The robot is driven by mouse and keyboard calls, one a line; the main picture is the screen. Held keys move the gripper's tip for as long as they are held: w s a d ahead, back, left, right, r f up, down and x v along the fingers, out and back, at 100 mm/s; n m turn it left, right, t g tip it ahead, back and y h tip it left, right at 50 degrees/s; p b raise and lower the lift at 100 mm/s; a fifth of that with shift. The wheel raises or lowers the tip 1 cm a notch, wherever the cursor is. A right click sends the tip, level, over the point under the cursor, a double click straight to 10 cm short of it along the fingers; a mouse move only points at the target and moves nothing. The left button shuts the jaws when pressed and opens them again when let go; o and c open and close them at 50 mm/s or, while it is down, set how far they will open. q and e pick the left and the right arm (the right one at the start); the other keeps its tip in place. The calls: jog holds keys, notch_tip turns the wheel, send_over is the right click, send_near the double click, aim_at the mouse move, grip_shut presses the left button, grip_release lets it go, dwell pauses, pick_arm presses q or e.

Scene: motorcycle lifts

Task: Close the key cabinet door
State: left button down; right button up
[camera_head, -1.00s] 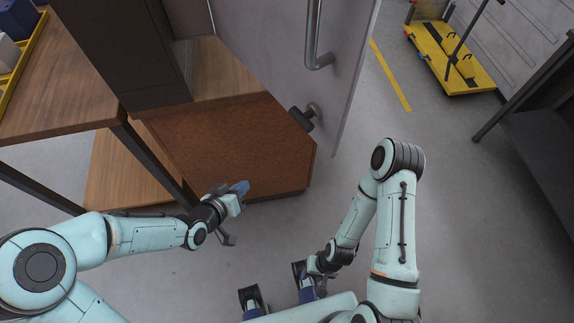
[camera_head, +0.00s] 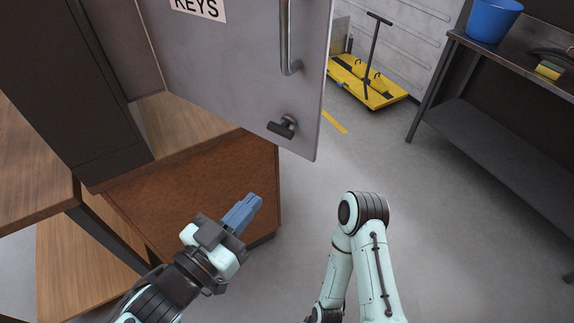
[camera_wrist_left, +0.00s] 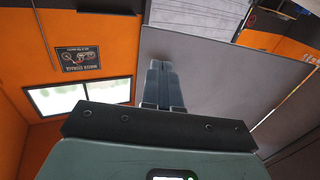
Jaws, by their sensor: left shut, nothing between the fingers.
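The key cabinet door (camera_head: 230,55) is grey with a "KEYS" label, a long vertical handle (camera_head: 287,40) and a dark turn latch (camera_head: 283,127). It stands open, swung out from the dark cabinet (camera_head: 65,95) at left. My left gripper (camera_head: 250,203) is shut and empty, below the door and apart from it in the head view. In the left wrist view its blue fingers (camera_wrist_left: 161,75) are together, with a broad grey panel (camera_wrist_left: 215,90) behind them, likely the door. My right arm shows at lower centre; its gripper is out of the picture.
The cabinet rests on a wooden stand (camera_head: 200,185), with a wooden table (camera_head: 30,185) at left. A yellow platform cart (camera_head: 368,88) and a dark bench (camera_head: 500,130) with a blue bucket (camera_head: 493,18) stand at right. The floor between is clear.

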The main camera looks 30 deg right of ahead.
aim_at(297, 152)
pick_arm(q)
jog(key=x, duration=1.2)
jog(key=shift+w+d+f, duration=0.1)
jog(key=shift+w+d, duration=0.15)
jog(key=shift+d, duration=0.05)
jog(key=shift+w+d, duration=0.1)
